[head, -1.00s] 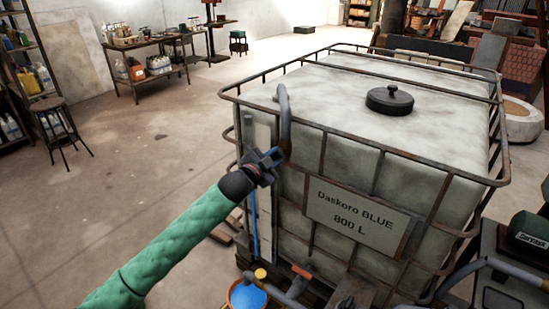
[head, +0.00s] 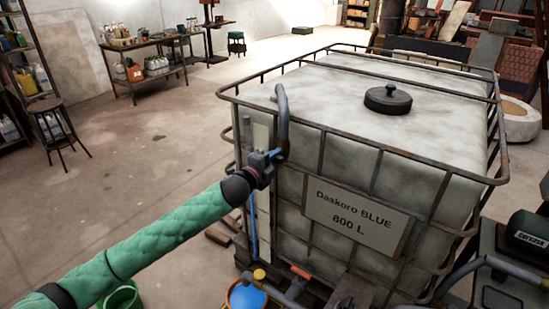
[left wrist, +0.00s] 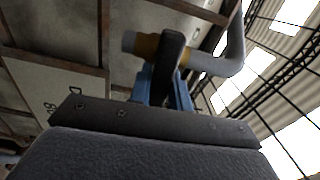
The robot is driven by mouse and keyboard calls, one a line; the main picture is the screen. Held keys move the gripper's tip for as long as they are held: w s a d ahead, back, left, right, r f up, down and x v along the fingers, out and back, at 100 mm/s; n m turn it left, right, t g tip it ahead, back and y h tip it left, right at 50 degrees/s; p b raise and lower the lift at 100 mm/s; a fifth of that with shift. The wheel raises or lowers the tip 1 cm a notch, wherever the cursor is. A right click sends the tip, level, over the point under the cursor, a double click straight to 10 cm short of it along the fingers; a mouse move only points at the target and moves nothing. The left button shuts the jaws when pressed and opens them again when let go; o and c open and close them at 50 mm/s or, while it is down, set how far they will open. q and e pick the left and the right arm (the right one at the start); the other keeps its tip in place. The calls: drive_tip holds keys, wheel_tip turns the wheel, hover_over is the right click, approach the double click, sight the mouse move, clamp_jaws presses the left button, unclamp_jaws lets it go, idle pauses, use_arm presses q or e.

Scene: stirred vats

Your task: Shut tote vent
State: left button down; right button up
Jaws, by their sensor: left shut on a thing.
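The tote (head: 335,165) is a pale caged tank with a sign reading "Daskoro BLUE 800 L". Its vent pipe (head: 282,105) is a grey bent tube at the near left corner; it also shows in the left wrist view (left wrist: 236,45). A dark vent lever (left wrist: 172,45) sits on the pipe beside a brass-coloured part (left wrist: 147,45) and appears to lie across the pipe. My left gripper (head: 272,160) is at the foot of the bend. In the left wrist view its blue fingers (left wrist: 166,85) are closed on the lever from both sides. In the head view the gripper hides the lever.
A black lid (head: 388,99) tops the tote. Rusty cage bars (head: 300,122) run close to my left gripper. Below stand an orange bucket with blue contents (head: 247,296) and a green bucket (head: 122,297). A stool (head: 55,125) and bench (head: 150,65) stand left; open floor lies between.

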sight(273, 161)
use_arm(q)
drive_tip(key=shift+f+m, duration=0.1)
drive_tip(key=shift+m, duration=0.2)
use_arm(e)
drive_tip(key=shift+s+f, duration=0.1)
drive_tip(key=shift+f, duration=0.1)
drive_tip(key=shift+w+r, duration=0.15)
drive_tip(key=shift+w, duration=0.1)
use_arm(q)
drive_tip(key=c, duration=1.3)
unclamp_jaws()
drive_tip(key=shift+s+a, duration=0.1)
drive_tip(key=shift+s, duration=0.05)
drive_tip(key=b+v, duration=0.2)
drive_tip(key=v, duration=0.4)
drive_tip(key=shift+s+a+f+b, duration=0.1)
drive_tip(key=shift+s+f+b, duration=0.05)
drive_tip(key=shift+b, duration=0.15)
drive_tip(key=shift+s+a, duration=0.3)
drive_tip(key=shift+s, duration=0.1)
use_arm(e)
wheel_tip(273, 161, up, 7)
drive_tip(key=w+a, duration=0.1)
drive_tip(key=shift+a+r+g, duration=0.2)
drive_tip(key=shift+a+g, duration=0.1)
drive_tip(key=shift+a, duration=0.05)
